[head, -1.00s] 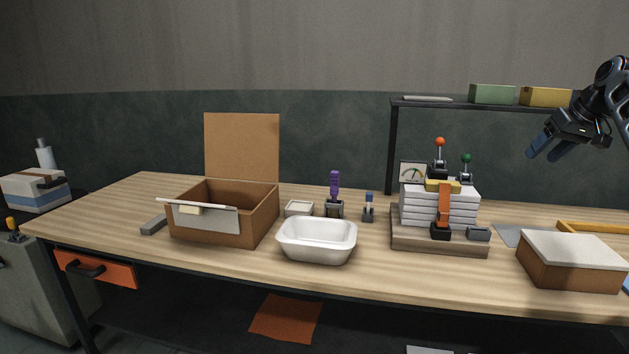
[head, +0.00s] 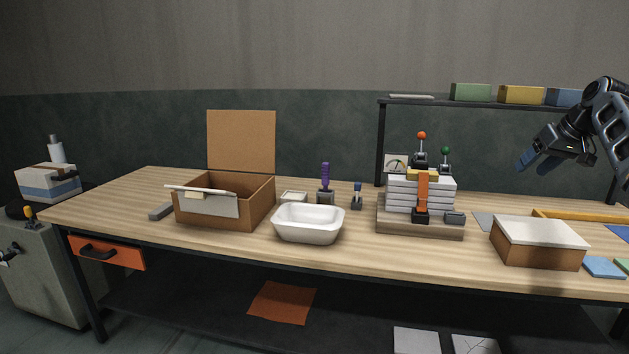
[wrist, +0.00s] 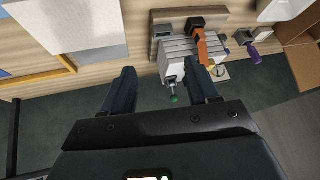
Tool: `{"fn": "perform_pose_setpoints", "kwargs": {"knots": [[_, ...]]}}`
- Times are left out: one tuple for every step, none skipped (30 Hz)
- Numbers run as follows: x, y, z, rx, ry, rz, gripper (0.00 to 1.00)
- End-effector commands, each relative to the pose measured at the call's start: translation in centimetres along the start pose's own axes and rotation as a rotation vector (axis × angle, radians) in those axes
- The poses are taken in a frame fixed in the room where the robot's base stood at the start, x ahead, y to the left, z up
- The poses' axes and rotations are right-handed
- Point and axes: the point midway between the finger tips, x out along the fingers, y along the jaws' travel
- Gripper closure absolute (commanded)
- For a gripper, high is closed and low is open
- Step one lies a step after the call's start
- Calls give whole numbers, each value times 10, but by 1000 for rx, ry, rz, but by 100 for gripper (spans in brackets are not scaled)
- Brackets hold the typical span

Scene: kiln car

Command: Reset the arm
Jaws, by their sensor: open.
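My gripper (head: 524,164) is raised above the right part of the bench in the head view, with its blue-grey fingers pointing down to the left. It is open and empty. In the wrist view the two fingers (wrist: 162,90) stand apart, with floor, bench edge and the stacked white device (wrist: 176,54) showing beyond and between them. Nothing touches the fingers.
The wooden bench (head: 400,258) carries an open cardboard box (head: 222,207), a white tray (head: 308,224), the lever-topped white stack (head: 402,190) and a white-lidded box (head: 540,245). A shelf (head: 430,102) with several coloured boxes stands behind. The air around my gripper looks clear.

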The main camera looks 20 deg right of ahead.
Motion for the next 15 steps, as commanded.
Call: {"fn": "perform_pose_setpoints", "kwargs": {"knots": [[11, -4, 5, -1, -1, -3, 40], [17, -7, 7, -2, 1, -3, 40], [24, -10, 10, -2, 5, -3, 40], [31, -12, 13, -3, 8, -3, 40], [37, -15, 16, -3, 10, -3, 40], [46, -18, 20, -4, 16, -3, 40], [53, -21, 23, -4, 19, -2, 40], [61, -24, 27, -5, 22, -3, 40], [72, -30, 33, -6, 28, -3, 40], [79, -34, 37, -8, 32, -3, 40], [89, -38, 43, -8, 36, -4, 40], [102, -44, 51, -9, 43, -4, 40], [112, -50, 57, -10, 49, -4, 40], [123, -56, 65, -11, 55, -4, 40], [139, -65, 77, -11, 64, -4, 40]]}}
